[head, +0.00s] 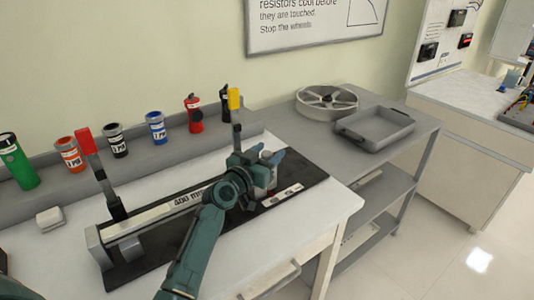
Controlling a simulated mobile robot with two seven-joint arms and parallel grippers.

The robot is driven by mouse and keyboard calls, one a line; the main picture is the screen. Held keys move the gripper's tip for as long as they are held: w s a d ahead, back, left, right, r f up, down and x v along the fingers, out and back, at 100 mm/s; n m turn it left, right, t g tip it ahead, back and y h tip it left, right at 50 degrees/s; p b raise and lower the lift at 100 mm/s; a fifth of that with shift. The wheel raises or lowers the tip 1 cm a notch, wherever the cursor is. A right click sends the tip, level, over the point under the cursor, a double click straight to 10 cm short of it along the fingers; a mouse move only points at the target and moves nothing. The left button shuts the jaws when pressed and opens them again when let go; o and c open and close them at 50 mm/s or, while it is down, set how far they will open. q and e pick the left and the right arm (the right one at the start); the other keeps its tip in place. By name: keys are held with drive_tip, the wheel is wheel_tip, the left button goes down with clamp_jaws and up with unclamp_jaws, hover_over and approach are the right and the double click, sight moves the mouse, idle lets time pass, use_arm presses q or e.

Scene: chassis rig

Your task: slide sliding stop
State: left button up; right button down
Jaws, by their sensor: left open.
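A light rail (150,214) marked "400 mm" lies on a black mat (310,172) on the white bench. A dark post with a red flag (85,141) stands near its left part. A dark post with a yellow flag (234,98) rises behind my gripper. My left gripper (268,158) is open over the right part of the rail. A grey upright piece (262,177) with some red at its base shows at its fingers; it may be the sliding stop. I cannot tell whether the fingers touch it. The gripper hides much of the rail there.
Several cans and bottles, including a green bottle (17,162) and a red bottle (194,114), stand on the grey ledge behind the rail. A grey cart with a wheel (327,102) and a tray (375,129) stands at right.

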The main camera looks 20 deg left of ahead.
drive_tip(key=shift+r, duration=0.1)
use_arm(q)
drive_tip(key=c, duration=0.5)
clamp_jaws()
use_arm(e)
drive_tip(key=shift+r, duration=0.1)
